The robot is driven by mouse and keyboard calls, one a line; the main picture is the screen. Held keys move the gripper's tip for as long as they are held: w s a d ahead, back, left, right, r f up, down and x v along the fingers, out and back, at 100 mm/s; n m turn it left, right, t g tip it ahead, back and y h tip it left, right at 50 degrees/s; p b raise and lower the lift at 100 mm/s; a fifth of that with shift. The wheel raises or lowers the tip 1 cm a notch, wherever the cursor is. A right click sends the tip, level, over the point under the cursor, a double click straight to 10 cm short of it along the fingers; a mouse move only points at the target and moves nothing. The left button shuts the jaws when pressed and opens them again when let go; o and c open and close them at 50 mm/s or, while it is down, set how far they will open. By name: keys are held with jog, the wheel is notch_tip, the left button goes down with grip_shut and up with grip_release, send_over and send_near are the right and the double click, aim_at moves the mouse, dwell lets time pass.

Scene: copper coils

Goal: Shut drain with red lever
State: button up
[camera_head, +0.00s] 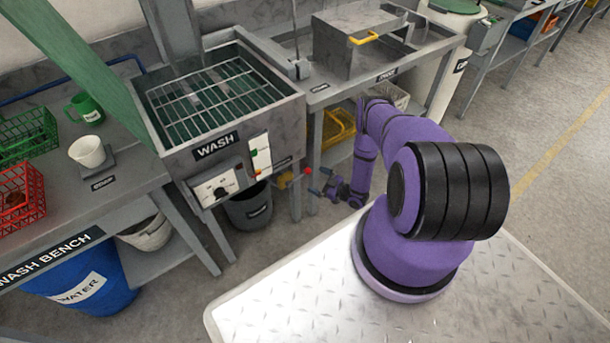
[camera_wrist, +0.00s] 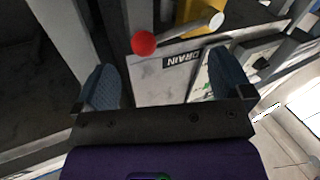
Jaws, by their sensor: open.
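The red lever's ball knob (camera_head: 308,171) shows beside the drain at the lower right of the wash unit (camera_head: 215,146). In the wrist view the red knob (camera_wrist: 144,43) sits at the end of a pale rod (camera_wrist: 185,34) that runs to a yellow valve body (camera_wrist: 196,12). The valve also shows in the head view (camera_head: 285,180). In the head view my gripper (camera_head: 318,181) is right beside the knob. I see no contact.
A dark bucket (camera_head: 249,207) stands on the floor under the valve. A table leg (camera_head: 314,160) rises close behind my gripper. The wash unit's control panel (camera_head: 218,188) is left of the valve. Yellow and wire baskets sit on the shelf behind my arm.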

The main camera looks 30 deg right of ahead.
aim_at(299, 177)
jog(key=shift+x, duration=2.9)
jog(key=c, duration=1.3)
